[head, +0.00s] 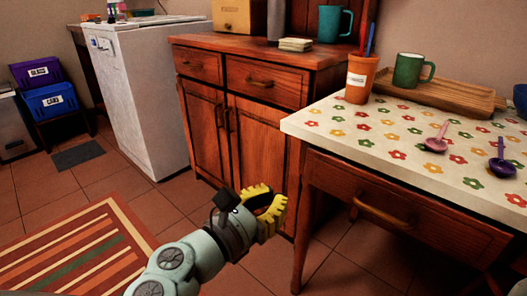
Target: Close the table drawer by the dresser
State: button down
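The wooden table drawer (400,203) is under the flowered tabletop on the right, beside the dresser (258,125). Its front has a bar-shaped handle (383,211). No drawer interior shows, and I cannot tell from this angle how far the front stands out. My gripper (265,205), with yellow toothed fingers, is in front of the dresser's lower doors. It is left of the table drawer and apart from its handle. No object shows in it, but the fingers overlap in view, so their opening is unclear.
The table (340,130) holds an orange cup, a wooden tray with a green mug, and pink and purple spoons. A table leg (301,240) stands right of my gripper. A white appliance (150,95) is left of the dresser. The striped rug (75,250) and tiles have free room.

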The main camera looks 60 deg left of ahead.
aim_at(319, 164)
jog(key=b+x, duration=0.3)
jog(key=x, duration=0.9)
jog(key=shift+w, duration=0.3)
jog(key=shift+w+a, duration=0.1)
jog(key=shift+w, duration=0.35)
jog(key=shift+b, duration=0.3)
